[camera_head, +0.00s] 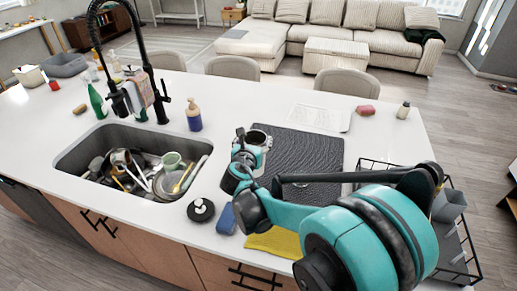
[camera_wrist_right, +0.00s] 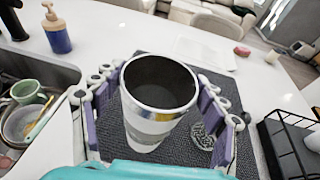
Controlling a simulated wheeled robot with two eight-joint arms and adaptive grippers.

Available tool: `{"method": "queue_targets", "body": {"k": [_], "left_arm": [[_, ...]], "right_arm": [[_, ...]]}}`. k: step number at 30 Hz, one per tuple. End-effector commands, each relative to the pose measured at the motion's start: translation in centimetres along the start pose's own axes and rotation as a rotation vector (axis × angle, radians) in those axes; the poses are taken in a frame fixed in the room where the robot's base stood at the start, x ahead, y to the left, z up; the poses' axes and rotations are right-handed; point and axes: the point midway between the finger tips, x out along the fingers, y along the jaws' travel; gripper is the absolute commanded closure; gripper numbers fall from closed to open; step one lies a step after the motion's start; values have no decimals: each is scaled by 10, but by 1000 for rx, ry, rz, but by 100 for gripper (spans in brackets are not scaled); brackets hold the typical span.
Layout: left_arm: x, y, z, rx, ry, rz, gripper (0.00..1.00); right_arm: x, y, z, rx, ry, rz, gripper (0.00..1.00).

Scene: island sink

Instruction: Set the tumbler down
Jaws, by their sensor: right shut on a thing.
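The tumbler (camera_wrist_right: 150,122) is white and grey with a shiny metal rim and a dark, open inside. In the wrist view it stands roughly upright between the purple-padded fingers of my right gripper (camera_wrist_right: 160,92), which is shut on it. In the head view the tumbler (camera_head: 260,138) shows only its top, at the left edge of the dark ribbed mat (camera_head: 310,148). My right gripper (camera_head: 250,148) and arm hide its lower part. I cannot tell whether its base touches the mat. My left gripper is not in view.
The sink (camera_head: 75,158) full of dishes lies to the left. A black wire rack (camera_head: 462,245) is at the right. A blue sponge (camera_head: 227,219), a yellow cloth (camera_head: 275,243) and a soap bottle (camera_head: 194,115) are nearby.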

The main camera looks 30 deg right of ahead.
Motion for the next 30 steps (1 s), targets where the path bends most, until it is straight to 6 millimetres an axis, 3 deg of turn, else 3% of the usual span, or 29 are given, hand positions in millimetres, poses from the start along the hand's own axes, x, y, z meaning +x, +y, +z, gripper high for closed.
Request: {"method": "queue_targets", "body": {"k": [3, 10, 17, 24, 30], "left_arm": [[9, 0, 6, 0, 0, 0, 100], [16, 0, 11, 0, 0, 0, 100], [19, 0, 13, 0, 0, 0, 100], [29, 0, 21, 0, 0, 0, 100], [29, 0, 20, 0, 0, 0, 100]], "right_arm": [[31, 9, -11, 1, -1, -1, 88], [68, 22, -20, 0, 0, -1, 88], [77, 25, -27, 0, 0, 0, 88], [86, 24, -58, 0, 0, 0, 88], [86, 24, -60, 0, 0, 0, 88]]}}
